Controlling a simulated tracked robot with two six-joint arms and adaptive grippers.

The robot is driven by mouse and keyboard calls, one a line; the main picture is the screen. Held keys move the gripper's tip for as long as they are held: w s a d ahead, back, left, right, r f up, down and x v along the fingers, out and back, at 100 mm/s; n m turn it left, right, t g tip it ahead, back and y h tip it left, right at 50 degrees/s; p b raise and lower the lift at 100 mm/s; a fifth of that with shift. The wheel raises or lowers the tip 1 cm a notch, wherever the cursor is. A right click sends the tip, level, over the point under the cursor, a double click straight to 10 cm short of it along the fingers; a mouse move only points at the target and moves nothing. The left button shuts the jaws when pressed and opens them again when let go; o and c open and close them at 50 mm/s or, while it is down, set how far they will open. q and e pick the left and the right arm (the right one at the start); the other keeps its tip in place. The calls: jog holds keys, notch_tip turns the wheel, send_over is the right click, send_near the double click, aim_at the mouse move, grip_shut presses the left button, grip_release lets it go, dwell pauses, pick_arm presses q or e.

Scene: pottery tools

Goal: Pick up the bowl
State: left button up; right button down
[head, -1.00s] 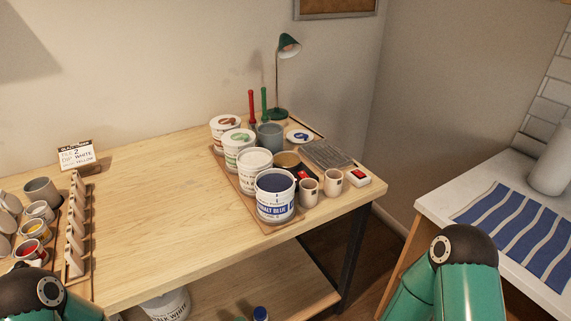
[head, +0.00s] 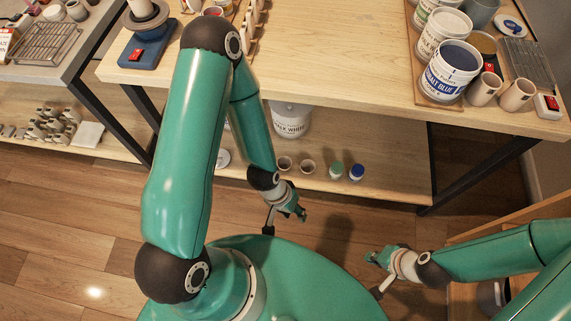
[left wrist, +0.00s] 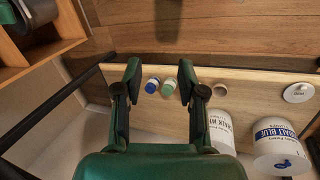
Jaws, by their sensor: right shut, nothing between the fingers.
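No vessel is clearly the bowl. Two small round beige vessels, a left one (head: 284,163) and a right one (head: 307,167), stand on the lower shelf in the head view; whether they are cups or bowls I cannot tell. One small round vessel (left wrist: 220,89) also shows beside a finger in the left wrist view. My left gripper (head: 293,208) hangs in front of the lower shelf, apart from the vessels. In the left wrist view (left wrist: 159,76) its fingers are spread and empty. My right gripper (head: 377,258) is shut and empty, low over the floor at the right.
The lower shelf (head: 395,170) also holds a chalk white bucket (head: 291,119), a green-topped bottle (head: 336,170) and a blue-topped bottle (head: 357,172). The tabletop (head: 330,60) above overhangs them. A dark table leg (head: 478,168) stands at the right.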

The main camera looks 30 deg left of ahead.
pick_arm(q)
jog(key=shift+c, duration=0.3)
jog(key=m+t+y+b, duration=0.1)
jog(key=m+y+b, duration=0.4)
jog(key=m+b, duration=1.8)
send_over(285, 165)
jog(key=s+d+b, duration=0.3)
jog(key=s+b, duration=0.1)
jog(key=b, duration=0.6)
notch_tip(285, 165, down, 38)
jog(key=n, duration=1)
jog(key=shift+s+f, duration=0.15)
jog(key=shift+w+a+f+b, duration=0.2)
jog(key=shift+f+b, duration=0.15)
jog(key=shift+f, duration=0.5)
jog(key=shift+w+a+f+b, duration=0.15)
jog(key=shift+f+b, duration=0.2)
jog(key=shift+f, duration=0.5)
jog(key=shift+w+a+f+b, duration=0.1)
jog(key=shift+a+f+b, duration=0.2)
jog(key=shift+f, duration=0.55)
jog(key=shift+d, duration=0.1)
